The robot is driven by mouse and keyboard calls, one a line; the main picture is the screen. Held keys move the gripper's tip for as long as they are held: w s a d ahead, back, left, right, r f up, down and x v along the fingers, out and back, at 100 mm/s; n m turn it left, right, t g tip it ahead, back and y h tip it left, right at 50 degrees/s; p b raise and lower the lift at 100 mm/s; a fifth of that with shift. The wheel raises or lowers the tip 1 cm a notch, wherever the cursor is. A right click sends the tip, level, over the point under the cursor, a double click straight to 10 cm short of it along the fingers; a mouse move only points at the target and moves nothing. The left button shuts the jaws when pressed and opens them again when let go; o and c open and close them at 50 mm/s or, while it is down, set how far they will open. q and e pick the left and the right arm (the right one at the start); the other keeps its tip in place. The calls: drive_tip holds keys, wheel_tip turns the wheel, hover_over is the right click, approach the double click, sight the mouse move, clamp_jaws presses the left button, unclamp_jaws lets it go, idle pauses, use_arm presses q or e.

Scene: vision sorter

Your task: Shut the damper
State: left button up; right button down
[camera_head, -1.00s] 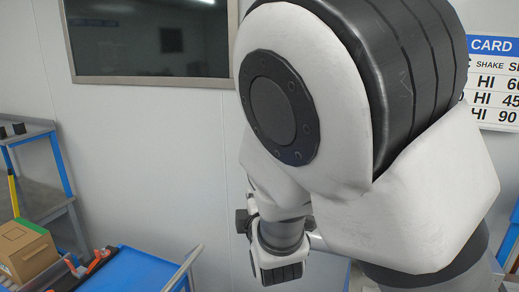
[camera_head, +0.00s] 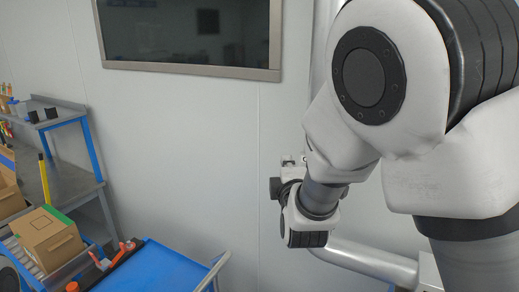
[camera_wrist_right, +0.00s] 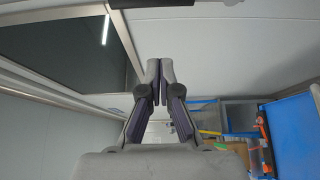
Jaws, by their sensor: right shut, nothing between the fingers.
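My right arm fills the right side of the head view. In the right wrist view my right gripper (camera_wrist_right: 159,66) is shut and empty, its two fingers together, with plain light wall beyond the tips. A pale grey pipe (camera_head: 372,260) shows in the head view, bending out from behind my right arm's wrist; another length of pipe (camera_head: 322,45) rises above, partly covered by the arm. I cannot make out a damper or its handle in either view. My left gripper is in neither view.
A dark window (camera_head: 190,35) is set in the white wall. At lower left are a blue-topped cart (camera_head: 160,272), a cardboard box (camera_head: 48,238) with green tape, and a grey shelf unit (camera_head: 72,180). The wall between cart and arm is clear.

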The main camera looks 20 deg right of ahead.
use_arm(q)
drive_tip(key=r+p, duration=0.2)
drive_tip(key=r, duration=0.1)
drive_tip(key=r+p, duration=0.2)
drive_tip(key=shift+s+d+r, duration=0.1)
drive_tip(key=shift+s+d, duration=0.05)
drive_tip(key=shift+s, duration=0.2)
use_arm(e)
drive_tip(key=d, duration=0.1)
drive_tip(key=w+d, duration=0.1)
drive_tip(key=d, duration=0.3)
drive_tip(key=shift+w+r, duration=0.25)
drive_tip(key=shift+w, duration=0.1)
drive_tip(key=shift+a, duration=0.1)
